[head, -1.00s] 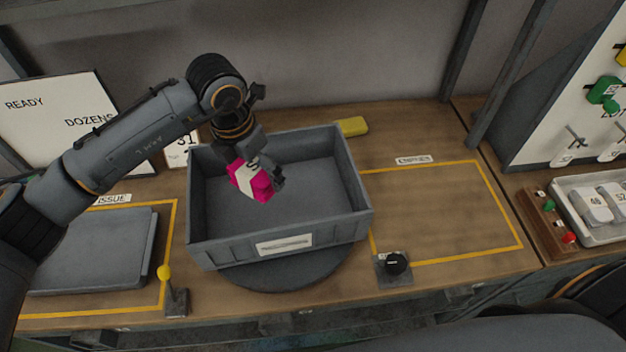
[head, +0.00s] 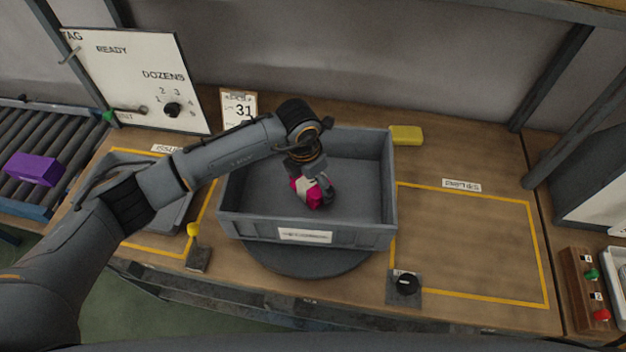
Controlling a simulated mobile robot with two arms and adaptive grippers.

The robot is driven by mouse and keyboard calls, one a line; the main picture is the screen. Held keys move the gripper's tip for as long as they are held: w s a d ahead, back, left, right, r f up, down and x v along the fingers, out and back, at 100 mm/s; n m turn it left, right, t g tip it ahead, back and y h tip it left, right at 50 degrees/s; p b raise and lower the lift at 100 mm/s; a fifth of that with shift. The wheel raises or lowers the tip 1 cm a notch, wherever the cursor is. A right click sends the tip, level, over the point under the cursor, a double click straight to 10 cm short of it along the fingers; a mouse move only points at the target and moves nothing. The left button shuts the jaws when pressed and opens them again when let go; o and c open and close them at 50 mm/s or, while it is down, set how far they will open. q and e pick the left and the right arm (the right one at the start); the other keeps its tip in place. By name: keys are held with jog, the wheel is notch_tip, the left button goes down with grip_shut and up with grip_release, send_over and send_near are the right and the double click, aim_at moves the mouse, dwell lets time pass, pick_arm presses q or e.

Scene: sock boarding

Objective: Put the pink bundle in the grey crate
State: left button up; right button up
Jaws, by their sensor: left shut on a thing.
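The grey crate (head: 231,226) stands on a dark round turntable at the middle of the bench, with a white label on its front wall. My left gripper (head: 314,189) is shut on the pink bundle (head: 315,197), which has a pale band. The bundle is inside the crate's outline, low between its walls. I cannot tell whether it touches the crate floor. The rest of the crate floor in view is bare. My right gripper is not in view.
A yellow block (head: 406,135) lies behind the crate's right corner. A black knob (head: 406,284) and a yellow-tipped lever (head: 194,231) stand near the bench front. A grey tray (head: 176,210) lies left. A purple box (head: 34,169) is on the roller conveyor (head: 45,125). The yellow-outlined area (head: 470,240) is clear.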

pick_arm(q)
jog(key=shift+f, duration=0.5)
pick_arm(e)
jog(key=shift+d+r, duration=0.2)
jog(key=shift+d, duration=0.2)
pick_arm(q)
jog(key=shift+f, duration=0.2)
jog(key=o, duration=0.9)
jog(key=shift+c, duration=0.2)
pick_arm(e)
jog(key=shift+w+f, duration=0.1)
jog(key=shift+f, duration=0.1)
pick_arm(q)
jog(key=shift+r, duration=0.1)
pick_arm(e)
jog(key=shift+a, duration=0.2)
